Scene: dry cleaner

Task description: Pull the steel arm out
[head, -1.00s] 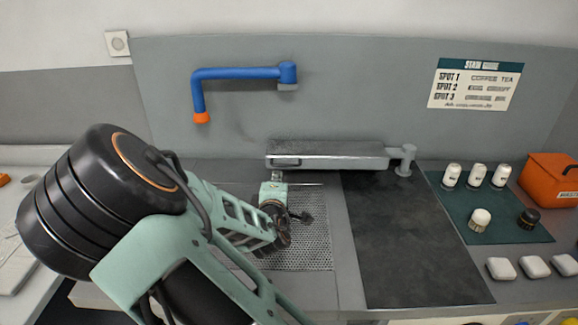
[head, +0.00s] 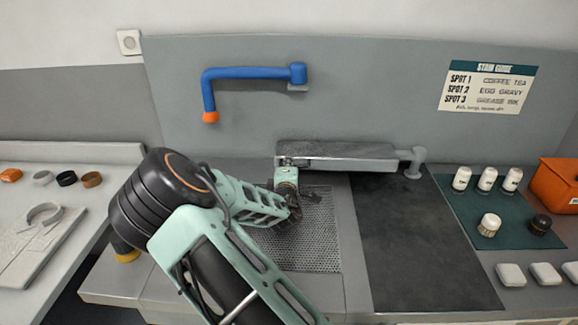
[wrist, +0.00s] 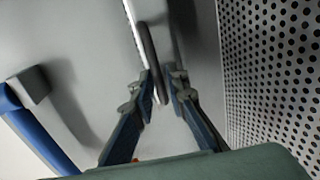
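The steel arm (head: 345,152) is a long flat grey bar above the worktop in the head view. It runs along the back panel from its post (head: 414,163) at the right. My gripper (head: 287,176) is at its left end and hides part of the front there. In the wrist view a dark thin handle bar (wrist: 150,55) lies between the two fingers of my gripper (wrist: 161,80). The fingers are apart, one on each side of the bar. The left finger is very close to it; a narrow gap shows at the right. I cannot tell whether they touch.
A blue wall arm (head: 240,73) with an orange tip hangs above. A perforated plate (head: 315,240) and a dark board (head: 415,250) lie below the steel arm. At the right are white bottles (head: 486,180) and brushes on a green mat (head: 455,205), and an orange box (head: 555,185).

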